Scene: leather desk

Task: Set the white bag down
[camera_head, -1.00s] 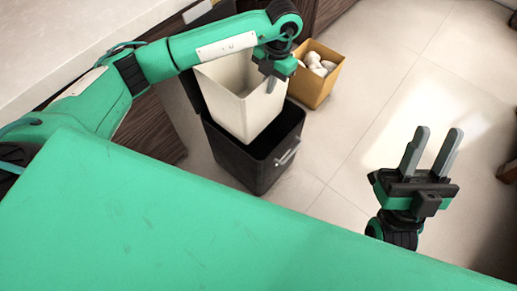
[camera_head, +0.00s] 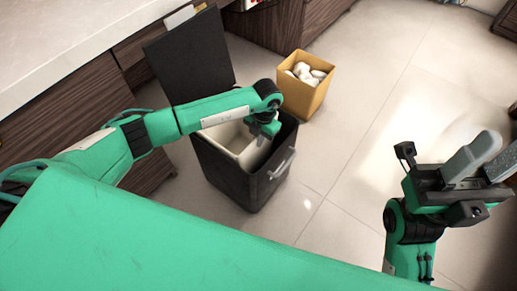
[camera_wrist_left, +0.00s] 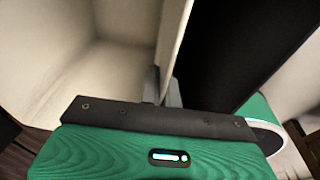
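The white bag (camera_head: 230,138), a stiff, open-topped cream liner, sits inside the black bin (camera_head: 228,180) with its upper part showing. My left gripper (camera_head: 259,140) is at the bag's right rim, over the bin. In the left wrist view the bag's wall (camera_wrist_left: 90,65) runs between the fingers (camera_wrist_left: 163,88), which are shut on it. The bag's bottom is hidden by the bin. My right gripper (camera_head: 482,160) is open and empty, raised at the right of the head view.
The bin's black lid (camera_head: 190,58) stands open behind it. A yellow box (camera_head: 300,98) holding several white crumpled pieces (camera_head: 306,72) stands behind and to the right of the bin. Wooden cabinets (camera_head: 88,75) border the left. The tiled floor (camera_head: 345,160) at the right is clear.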

